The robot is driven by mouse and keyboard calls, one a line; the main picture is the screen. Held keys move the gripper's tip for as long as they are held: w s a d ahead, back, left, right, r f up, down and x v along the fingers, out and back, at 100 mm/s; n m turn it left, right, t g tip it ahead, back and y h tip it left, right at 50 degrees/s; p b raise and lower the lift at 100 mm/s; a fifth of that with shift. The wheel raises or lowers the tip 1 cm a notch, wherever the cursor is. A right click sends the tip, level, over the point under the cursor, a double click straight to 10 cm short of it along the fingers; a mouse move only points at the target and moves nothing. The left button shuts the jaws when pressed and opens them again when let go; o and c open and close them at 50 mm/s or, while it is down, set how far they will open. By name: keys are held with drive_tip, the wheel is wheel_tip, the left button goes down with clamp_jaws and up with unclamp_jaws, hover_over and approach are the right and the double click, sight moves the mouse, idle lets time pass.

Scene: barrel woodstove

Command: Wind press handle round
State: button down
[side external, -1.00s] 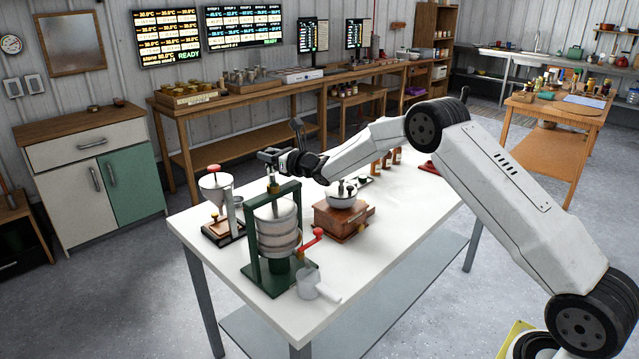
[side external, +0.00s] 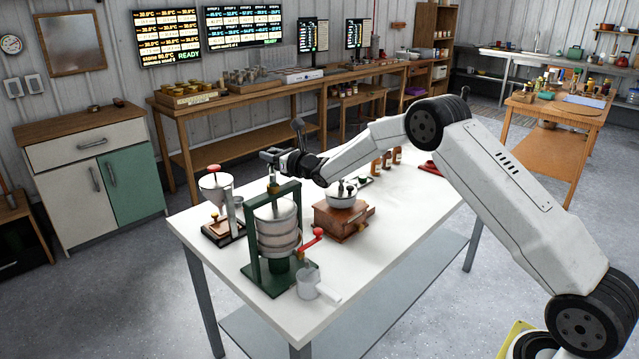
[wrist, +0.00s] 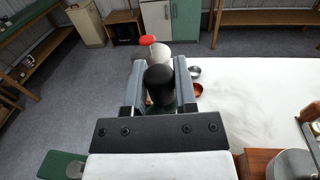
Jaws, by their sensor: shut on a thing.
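The press (side external: 275,228) has a green frame around a pale ribbed cylinder and stands upright near the table's left front edge. My gripper (side external: 272,155) is at the top of the press, just above the spindle. In the wrist view the fingers (wrist: 160,88) are closed around the press handle's black rounded grip (wrist: 159,78), one finger on each side. The rest of the handle is mostly hidden by my gripper. The green press base shows at the lower left of the wrist view (wrist: 58,164).
A wooden grinder (side external: 343,222) with a metal bowl stands right of the press. A red crank (side external: 311,240) reaches toward the press. A funnel stand (side external: 216,190) is to the left.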

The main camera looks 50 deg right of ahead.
drive_tip(key=shift+s+d+m+h, duration=0.2)
drive_tip(key=shift+m+h, duration=0.2)
drive_tip(key=shift+h, duration=0.2)
drive_tip(key=shift+c, duration=2)
unclamp_jaws()
drive_tip(key=shift+s, duration=0.15)
drive_tip(key=shift+s+d, duration=0.2)
drive_tip(key=shift+s, duration=3.6)
